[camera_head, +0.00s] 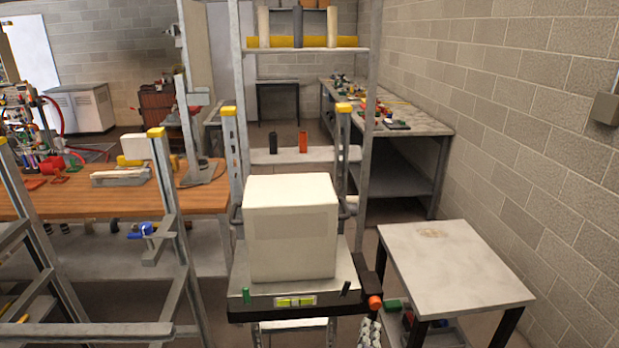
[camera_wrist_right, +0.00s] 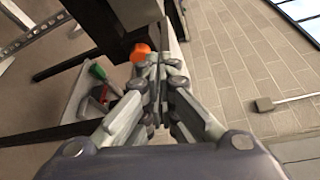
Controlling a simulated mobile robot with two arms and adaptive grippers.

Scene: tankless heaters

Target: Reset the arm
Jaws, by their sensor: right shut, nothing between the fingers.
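My right gripper (camera_head: 369,331) shows only as a small grey-white piece at the bottom edge of the head view. It sits just below the orange knob (camera_head: 375,302) on the black-edged stand (camera_head: 243,313). In the right wrist view my right gripper (camera_wrist_right: 158,62) has its fingertips together, with nothing between them. The orange knob (camera_wrist_right: 140,52) appears just beyond the tips there; I cannot tell if they touch. My left gripper is not in view.
A large white box (camera_head: 290,230) stands on the stand. A small table (camera_head: 450,262) is to the right, with a green-handled item (camera_head: 392,307) on its lower shelf. Metal uprights (camera_head: 170,190) and a wooden workbench (camera_head: 110,204) are on the left. A brick wall (camera_head: 540,130) closes the right side.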

